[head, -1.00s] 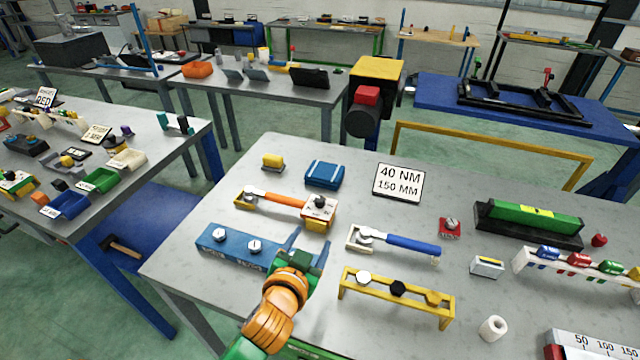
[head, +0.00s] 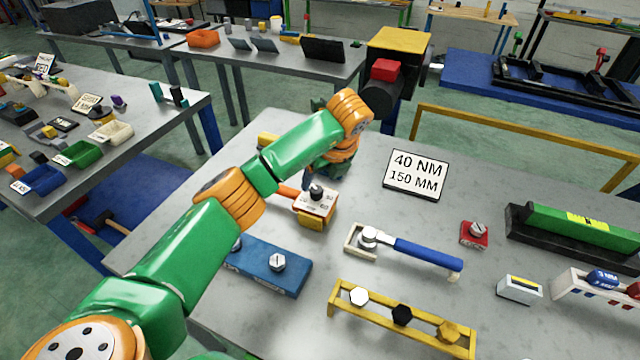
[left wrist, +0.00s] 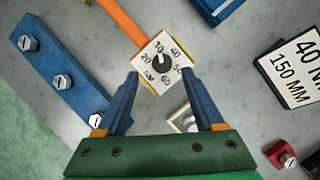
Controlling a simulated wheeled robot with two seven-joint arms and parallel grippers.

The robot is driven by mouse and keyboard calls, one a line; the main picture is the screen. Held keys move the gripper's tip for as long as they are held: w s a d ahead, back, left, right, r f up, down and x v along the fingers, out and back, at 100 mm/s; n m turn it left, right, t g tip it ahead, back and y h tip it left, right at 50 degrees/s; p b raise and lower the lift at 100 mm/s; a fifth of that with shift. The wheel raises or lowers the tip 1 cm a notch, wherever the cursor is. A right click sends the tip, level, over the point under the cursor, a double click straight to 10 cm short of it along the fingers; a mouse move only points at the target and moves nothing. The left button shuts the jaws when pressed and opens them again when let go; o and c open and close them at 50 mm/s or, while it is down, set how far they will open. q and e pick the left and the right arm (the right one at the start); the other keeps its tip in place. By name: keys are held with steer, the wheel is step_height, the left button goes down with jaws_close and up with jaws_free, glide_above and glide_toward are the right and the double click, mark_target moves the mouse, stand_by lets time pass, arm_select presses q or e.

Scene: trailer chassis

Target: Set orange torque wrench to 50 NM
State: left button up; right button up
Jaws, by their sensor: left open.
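The orange torque wrench lies on the grey table, its dial box (head: 316,203) near the middle of the head view. Most of its orange handle (head: 288,191) is hidden behind my left arm. In the left wrist view the handle (left wrist: 122,20) runs to a white dial face (left wrist: 147,66) marked from 20 to 60, with NM. Its black knob (left wrist: 162,64) has a pointer that seems to face about 30. My left gripper (left wrist: 161,75) is open and empty, its blue fingertips on either side of the dial box. I cannot tell whether they touch it. My right gripper is out of view.
A sign (head: 416,174) reads 40 NM, 150 MM. A blue-handled wrench (head: 425,252), a blue block with bolts (head: 270,264), a yellow rack (head: 385,314) and a red block with a bolt (head: 474,233) stand around. Bare table lies between the sign and the blue-handled wrench.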

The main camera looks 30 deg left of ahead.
mark_target(316, 190)
arm_select(q)
steer(key=p+x, duration=0.1)
steer(key=x, duration=0.3)
steer(key=shift+w+f, duration=0.1)
steer(key=shift+f, duration=0.2)
steer(key=shift+w+a+f, duration=0.15)
steer(key=shift+f, duration=0.3)
steer(key=shift+r, duration=0.1)
steer(key=shift+c, duration=0.9)
jaws_close()
